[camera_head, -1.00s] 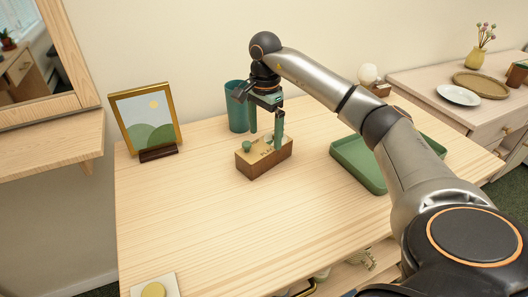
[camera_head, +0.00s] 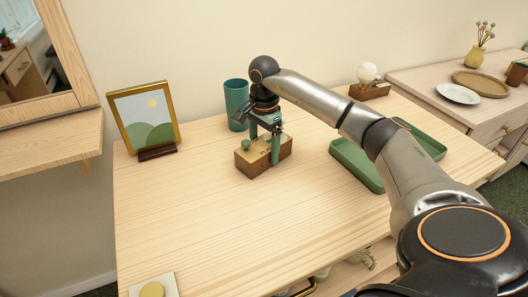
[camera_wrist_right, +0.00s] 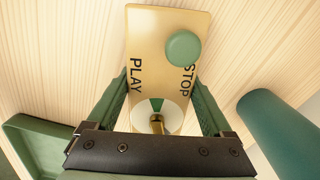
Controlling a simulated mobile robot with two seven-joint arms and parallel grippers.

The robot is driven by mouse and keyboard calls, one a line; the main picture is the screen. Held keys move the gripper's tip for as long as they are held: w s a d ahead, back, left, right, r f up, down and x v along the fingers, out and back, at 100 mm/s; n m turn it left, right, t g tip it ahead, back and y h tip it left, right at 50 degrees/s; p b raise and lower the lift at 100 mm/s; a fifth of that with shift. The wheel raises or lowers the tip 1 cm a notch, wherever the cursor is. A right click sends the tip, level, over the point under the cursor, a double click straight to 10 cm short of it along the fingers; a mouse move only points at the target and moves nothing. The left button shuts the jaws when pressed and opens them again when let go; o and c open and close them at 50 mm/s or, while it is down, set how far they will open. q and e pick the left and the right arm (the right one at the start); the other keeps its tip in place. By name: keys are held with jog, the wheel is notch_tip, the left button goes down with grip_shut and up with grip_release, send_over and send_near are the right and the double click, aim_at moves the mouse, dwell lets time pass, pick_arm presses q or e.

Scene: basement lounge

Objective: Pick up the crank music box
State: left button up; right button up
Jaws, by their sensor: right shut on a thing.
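The crank music box (camera_head: 258,165) is a wooden block with a pale top, standing on the table behind its middle. In the right wrist view its top (camera_wrist_right: 148,35) reads PLAY and STOP and carries a round green knob (camera_wrist_right: 183,48). A brass-coloured post on a white and green disc (camera_wrist_right: 157,118) sits near the gripper. My right gripper (camera_head: 264,145) points down over the box, its green fingers along two opposite sides, shut on it. The box appears to rest on the table. My left gripper is not in view.
A teal cup (camera_head: 236,103) stands close behind the box. A green tray (camera_head: 350,167) lies to the right, partly behind my arm. A framed picture (camera_head: 146,122) stands at the left. The table's front (camera_head: 220,225) is mostly clear.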

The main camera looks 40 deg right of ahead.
jog(key=c, duration=1)
jog(key=shift+r, duration=0.15)
